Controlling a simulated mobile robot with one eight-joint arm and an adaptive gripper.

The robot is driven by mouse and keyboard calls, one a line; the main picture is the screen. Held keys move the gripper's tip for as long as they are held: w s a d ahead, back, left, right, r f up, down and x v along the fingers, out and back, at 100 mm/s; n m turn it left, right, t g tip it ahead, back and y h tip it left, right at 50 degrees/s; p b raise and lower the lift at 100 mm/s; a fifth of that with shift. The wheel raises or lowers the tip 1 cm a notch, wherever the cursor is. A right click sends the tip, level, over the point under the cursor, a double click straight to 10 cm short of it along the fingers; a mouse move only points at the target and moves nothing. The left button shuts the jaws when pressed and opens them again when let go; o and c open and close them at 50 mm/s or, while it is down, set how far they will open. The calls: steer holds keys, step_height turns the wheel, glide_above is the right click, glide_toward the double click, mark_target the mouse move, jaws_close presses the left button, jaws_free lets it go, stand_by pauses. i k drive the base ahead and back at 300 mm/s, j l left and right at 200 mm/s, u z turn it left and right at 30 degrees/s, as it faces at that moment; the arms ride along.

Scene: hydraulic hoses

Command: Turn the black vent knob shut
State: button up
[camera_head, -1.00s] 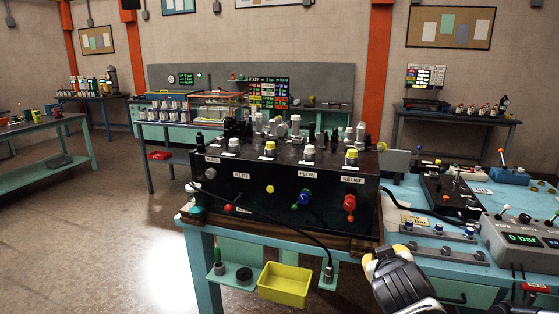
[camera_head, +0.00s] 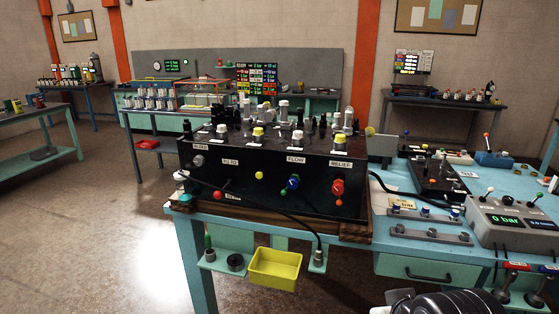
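A black manifold box (camera_head: 270,185) stands on the blue bench in the middle of the view. Its front carries a grey knob (camera_head: 198,160), a blue-green knob (camera_head: 291,184) near the FLOW label and a red knob (camera_head: 337,188) below RELIEF. Several pale and yellow-topped fittings stand on top, with dark ones behind. I cannot pick out for certain which part is the black vent knob. A black part of my own arm shows at the bottom right edge; my gripper's fingertips are not in view.
A console (camera_head: 512,218) reading 0 bar and a black valve block (camera_head: 437,177) sit on the right bench. A yellow bin (camera_head: 275,269) hangs below the manifold. A black hose droops across the box front. Open floor lies at the left.

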mark_target(508, 200)
steer(key=z, duration=1.45)
